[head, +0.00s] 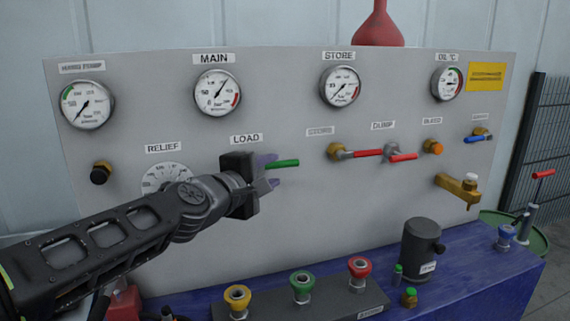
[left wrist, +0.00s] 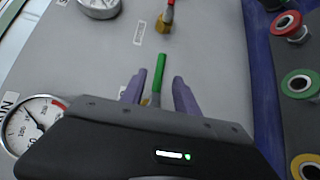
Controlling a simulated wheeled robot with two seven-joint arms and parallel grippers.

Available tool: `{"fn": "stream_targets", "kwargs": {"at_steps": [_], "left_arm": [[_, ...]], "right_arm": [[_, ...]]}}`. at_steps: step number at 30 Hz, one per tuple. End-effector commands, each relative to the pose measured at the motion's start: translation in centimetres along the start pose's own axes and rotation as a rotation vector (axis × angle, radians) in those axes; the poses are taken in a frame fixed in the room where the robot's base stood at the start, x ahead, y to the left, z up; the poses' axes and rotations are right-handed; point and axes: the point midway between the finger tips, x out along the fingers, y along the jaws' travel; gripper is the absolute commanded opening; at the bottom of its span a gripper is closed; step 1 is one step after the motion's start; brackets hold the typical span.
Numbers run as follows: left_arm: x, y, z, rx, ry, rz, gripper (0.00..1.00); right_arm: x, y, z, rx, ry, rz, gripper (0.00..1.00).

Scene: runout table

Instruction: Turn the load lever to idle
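The load lever (head: 284,163) has a green handle and sits on the grey panel below the LOAD label (head: 246,138). In the head view its handle points right, roughly level. My left gripper (head: 272,171) is in front of the lever and hides its pivot. In the left wrist view the green handle (left wrist: 159,72) lies between the two purple fingers of my left gripper (left wrist: 157,88), with gaps on both sides. The fingers are open and hold nothing. A bit of the brass body shows behind them. My right gripper is not in view.
A relief dial (head: 165,177) is left of my gripper. Red-handled valves (head: 366,153) are to the right on the panel. A dark cylinder (head: 421,250) stands on the blue table (head: 480,270).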

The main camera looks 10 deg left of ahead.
Motion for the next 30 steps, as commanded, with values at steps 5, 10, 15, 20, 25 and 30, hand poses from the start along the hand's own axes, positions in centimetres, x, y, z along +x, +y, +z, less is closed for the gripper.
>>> {"fn": "stream_targets", "kwargs": {"at_steps": [5,10,15,20,25,30], "left_arm": [[1.7,-0.2,0.0,0.000,-0.001,-0.002,0.37],[4.4,-0.3,0.0,0.000,0.000,-0.002,0.37],[6.7,-0.2,0.0,0.000,0.000,-0.002,0.37],[7.6,-0.1,0.0,0.000,0.000,-0.001,0.37],[7.6,0.0,0.0,0.000,0.000,0.000,0.37],[7.6,0.0,0.0,0.000,0.000,0.000,0.29]], "right_arm": [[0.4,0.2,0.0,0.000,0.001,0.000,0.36],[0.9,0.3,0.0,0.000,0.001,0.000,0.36],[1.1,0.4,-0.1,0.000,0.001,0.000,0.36],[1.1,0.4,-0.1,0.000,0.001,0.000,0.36],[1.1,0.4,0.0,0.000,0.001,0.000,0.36],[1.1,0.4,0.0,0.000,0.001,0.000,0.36]]}}
